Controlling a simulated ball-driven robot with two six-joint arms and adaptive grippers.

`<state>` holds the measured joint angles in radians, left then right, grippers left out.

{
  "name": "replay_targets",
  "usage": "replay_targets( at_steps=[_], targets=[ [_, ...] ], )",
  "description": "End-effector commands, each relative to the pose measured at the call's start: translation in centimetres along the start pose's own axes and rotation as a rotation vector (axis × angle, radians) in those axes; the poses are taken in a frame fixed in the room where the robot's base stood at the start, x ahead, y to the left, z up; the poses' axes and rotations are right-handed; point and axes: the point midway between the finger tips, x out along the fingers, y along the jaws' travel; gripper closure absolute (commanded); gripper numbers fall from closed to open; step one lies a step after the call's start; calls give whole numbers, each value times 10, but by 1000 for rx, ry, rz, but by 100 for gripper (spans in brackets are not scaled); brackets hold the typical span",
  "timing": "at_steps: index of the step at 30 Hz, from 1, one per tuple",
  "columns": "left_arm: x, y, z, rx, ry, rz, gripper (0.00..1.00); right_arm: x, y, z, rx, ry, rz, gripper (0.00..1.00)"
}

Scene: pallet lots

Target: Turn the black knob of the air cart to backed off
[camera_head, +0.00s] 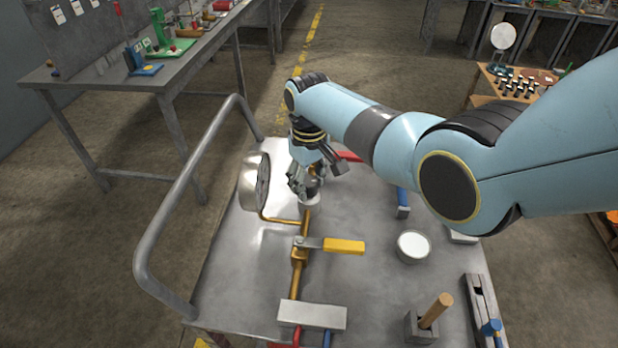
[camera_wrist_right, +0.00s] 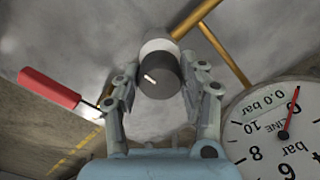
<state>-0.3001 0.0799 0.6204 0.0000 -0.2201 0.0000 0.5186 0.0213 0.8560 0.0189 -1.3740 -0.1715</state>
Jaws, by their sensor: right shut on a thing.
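The black knob (camera_wrist_right: 158,76) sits on a pale round collar in the right wrist view, with a white pointer mark on its face. My right gripper (camera_wrist_right: 162,88) is shut on the knob, one finger at either side. In the head view my right gripper (camera_head: 306,187) points down over the air cart (camera_head: 235,290), and its fingers mostly hide the knob. The pale collar (camera_head: 309,202) shows just below them. The round gauge (camera_wrist_right: 278,138) beside the knob reads 0.0 bar on its display. My left gripper is not in view.
A brass pipe with a yellow-handled valve (camera_head: 344,246) runs toward the front. A bent grey rail (camera_head: 180,192) borders the cart's left. A white round dish (camera_head: 413,246) and a wooden-handled tool (camera_head: 436,311) are at right.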

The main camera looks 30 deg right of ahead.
Motion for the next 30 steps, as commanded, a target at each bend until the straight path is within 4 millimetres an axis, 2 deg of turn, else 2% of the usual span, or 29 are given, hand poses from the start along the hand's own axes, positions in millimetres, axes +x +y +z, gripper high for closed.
replay_targets(
  at_steps=[5,6,11,18,22,26,30],
  targets=[
    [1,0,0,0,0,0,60,0,0,0,0,1,0,91],
    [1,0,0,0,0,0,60,0,0,0,1,1,0,55],
    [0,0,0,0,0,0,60,0,0,0,2,1,0,35],
    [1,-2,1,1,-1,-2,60,0,0,0,3,1,0,35],
    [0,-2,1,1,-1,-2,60,-7,0,-1,3,2,0,35],
    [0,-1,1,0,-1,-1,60,-26,0,-1,3,5,1,35],
    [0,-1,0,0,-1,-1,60,-60,0,-1,3,6,1,35]
  ],
)
